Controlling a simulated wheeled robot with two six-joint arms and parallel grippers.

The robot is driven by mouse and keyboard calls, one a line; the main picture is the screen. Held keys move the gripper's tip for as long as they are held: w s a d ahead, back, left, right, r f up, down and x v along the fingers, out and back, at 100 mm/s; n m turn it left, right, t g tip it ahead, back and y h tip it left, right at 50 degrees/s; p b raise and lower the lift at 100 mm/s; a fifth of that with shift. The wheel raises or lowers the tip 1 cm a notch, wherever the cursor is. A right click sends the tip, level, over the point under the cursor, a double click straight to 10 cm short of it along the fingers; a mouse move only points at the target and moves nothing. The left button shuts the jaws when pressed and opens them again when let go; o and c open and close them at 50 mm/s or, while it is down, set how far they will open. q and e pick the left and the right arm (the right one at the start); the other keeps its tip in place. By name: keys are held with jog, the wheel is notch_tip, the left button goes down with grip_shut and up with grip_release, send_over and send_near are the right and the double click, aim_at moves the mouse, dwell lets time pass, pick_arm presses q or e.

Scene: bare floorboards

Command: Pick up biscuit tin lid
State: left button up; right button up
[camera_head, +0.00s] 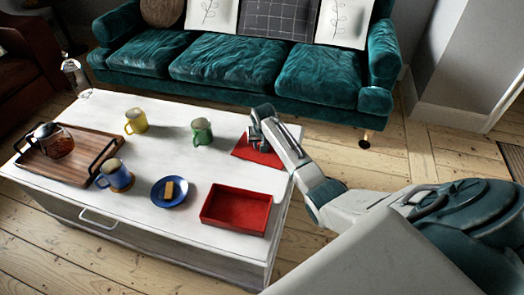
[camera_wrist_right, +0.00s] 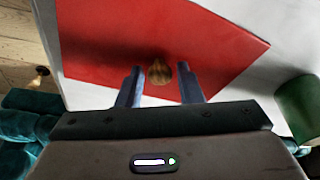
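The red biscuit tin lid (camera_head: 262,151) lies flat near the right back corner of the white table. It fills much of the right wrist view (camera_wrist_right: 210,40), with a small brass-coloured knob (camera_wrist_right: 160,72) on top. My right gripper (camera_head: 258,142) is over the lid. In the wrist view its fingers (camera_wrist_right: 160,85) are apart, one on each side of the knob, with gaps visible. The open red tin (camera_head: 236,209) sits nearer on the table and looks empty. My left gripper is not in view.
On the white table (camera_head: 90,190) are a green mug (camera_head: 202,131), a yellow mug (camera_head: 136,121), a blue mug (camera_head: 116,175), a blue plate (camera_head: 158,197) with a biscuit (camera_head: 169,190), and a wooden tray (camera_head: 75,165) with a glass teapot (camera_head: 55,142). A teal sofa (camera_head: 235,60) stands behind.

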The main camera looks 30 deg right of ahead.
grip_shut()
jog(key=shift+r, duration=0.1)
